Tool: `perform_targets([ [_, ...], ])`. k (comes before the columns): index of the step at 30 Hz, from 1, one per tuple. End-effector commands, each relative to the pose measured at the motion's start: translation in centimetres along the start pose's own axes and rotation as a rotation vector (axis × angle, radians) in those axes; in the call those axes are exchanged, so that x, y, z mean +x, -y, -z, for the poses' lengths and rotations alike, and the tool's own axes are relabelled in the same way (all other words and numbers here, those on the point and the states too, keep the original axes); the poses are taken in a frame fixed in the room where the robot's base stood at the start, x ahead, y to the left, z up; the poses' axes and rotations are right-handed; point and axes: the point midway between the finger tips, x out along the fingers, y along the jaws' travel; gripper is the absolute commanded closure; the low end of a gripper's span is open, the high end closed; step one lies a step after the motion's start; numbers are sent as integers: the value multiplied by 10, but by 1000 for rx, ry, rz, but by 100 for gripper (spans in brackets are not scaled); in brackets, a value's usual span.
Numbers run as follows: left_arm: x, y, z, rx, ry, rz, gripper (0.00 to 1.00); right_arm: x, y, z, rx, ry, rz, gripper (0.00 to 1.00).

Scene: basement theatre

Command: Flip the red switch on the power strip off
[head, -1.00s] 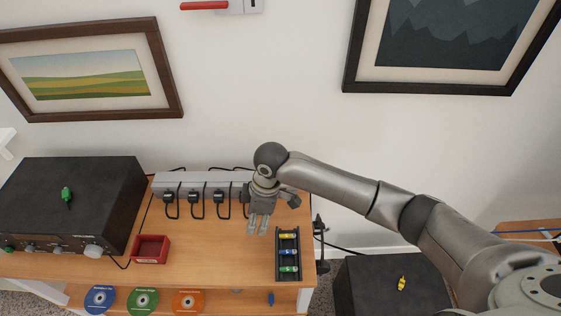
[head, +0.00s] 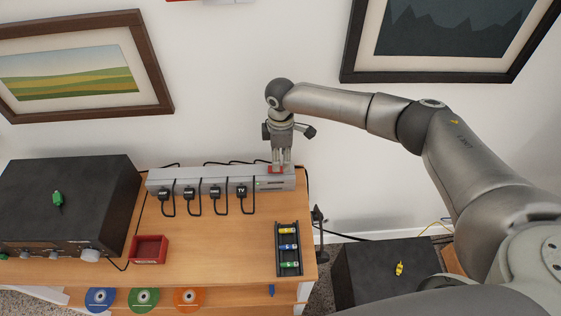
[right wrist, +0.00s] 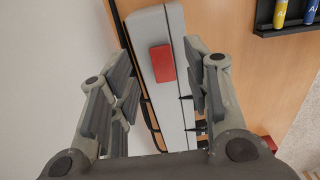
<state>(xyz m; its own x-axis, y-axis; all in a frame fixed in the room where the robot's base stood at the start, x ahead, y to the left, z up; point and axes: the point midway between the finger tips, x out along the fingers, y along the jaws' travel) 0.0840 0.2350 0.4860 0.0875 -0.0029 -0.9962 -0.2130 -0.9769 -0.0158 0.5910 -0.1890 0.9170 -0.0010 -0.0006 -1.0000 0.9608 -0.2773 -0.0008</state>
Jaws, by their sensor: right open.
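The grey power strip (head: 215,182) lies along the back of the wooden shelf top, with several black plugs in it. Its red switch (head: 276,169) is near its right end, partly covered by my right gripper (head: 281,166). In the right wrist view the red switch (right wrist: 162,63) shows clear on the strip (right wrist: 172,115), between and beyond the two open fingers of my right gripper (right wrist: 155,90). The fingers hold nothing. I cannot tell from these views whether the fingertips touch the strip. My left gripper is not in view.
A battery tray (head: 288,268) with coloured batteries stands at the shelf's right front. A small red box (head: 149,250) and a large black unit (head: 65,207) are to the left. Black cords run before the strip. The wall (head: 225,110) is close behind.

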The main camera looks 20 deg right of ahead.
Motion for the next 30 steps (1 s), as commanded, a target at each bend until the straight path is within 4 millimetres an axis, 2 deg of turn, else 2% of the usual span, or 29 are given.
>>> perform_targets([
  [3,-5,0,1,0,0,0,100,19,1,0,1,1,2,55],
  [7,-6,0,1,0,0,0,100,32,1,1,0,0,1,55],
  [18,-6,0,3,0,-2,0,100,39,0,0,0,-1,0,55],
  [28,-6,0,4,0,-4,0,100,39,0,0,0,-1,0,96],
  [30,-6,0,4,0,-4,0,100,39,0,0,0,0,0,100],
])
